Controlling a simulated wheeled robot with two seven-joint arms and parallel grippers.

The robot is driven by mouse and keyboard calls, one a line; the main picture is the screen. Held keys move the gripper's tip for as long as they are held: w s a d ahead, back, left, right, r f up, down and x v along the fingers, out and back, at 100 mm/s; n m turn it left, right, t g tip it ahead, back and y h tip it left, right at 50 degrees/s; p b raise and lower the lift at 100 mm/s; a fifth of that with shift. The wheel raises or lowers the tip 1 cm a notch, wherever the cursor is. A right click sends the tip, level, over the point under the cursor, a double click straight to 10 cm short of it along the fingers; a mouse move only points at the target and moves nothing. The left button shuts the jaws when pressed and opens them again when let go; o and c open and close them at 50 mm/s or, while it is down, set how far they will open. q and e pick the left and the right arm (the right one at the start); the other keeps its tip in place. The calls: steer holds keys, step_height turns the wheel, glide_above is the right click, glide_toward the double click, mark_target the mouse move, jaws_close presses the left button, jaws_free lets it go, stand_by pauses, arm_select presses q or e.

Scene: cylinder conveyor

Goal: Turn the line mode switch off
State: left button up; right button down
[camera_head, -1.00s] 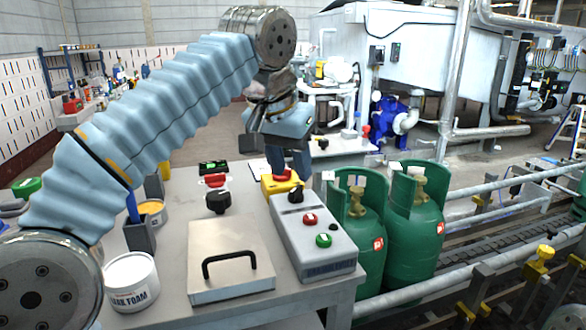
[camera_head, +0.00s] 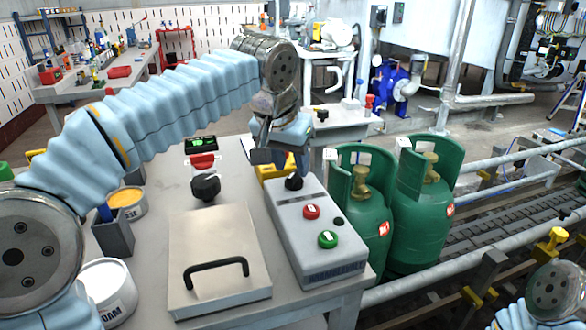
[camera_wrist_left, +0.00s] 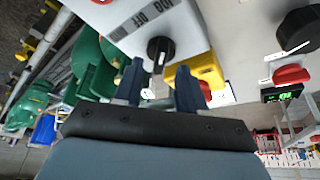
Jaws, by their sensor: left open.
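The grey control box (camera_head: 325,250) stands on the table. The line mode switch, a black rotary knob (camera_head: 293,182), sits at its far end. In the left wrist view the knob (camera_wrist_left: 160,48) has a pale pointer line, and "OFF" lettering is printed beside it on the box. My left gripper (camera_head: 283,158) is above and just beyond the knob, pointing down. In the left wrist view its two fingers (camera_wrist_left: 158,84) are apart with nothing between them, and the knob shows just beyond the tips. My right gripper is out of view.
A red button (camera_head: 311,211) and a green button (camera_head: 328,239) are on the same box. A yellow block (camera_head: 268,172) is close behind it. A lidded panel with a black handle (camera_head: 216,265) lies left. Green gas cylinders (camera_head: 425,210) stand right.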

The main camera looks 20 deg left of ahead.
arm_select(q)
steer(key=shift+x, duration=1.35)
jaws_close()
steer(key=shift+s, duration=0.1)
steer(key=n, duration=0.2)
steer(key=n+y, duration=0.1)
steer(key=n, duration=0.1)
steer(key=shift+d+y, duration=0.15)
steer(key=shift+y, duration=0.15)
steer(key=shift+n+g+y, duration=0.4)
steer(key=shift+n+y, duration=0.5)
steer(key=shift+n, duration=1.5)
steer(key=shift+r, duration=0.1)
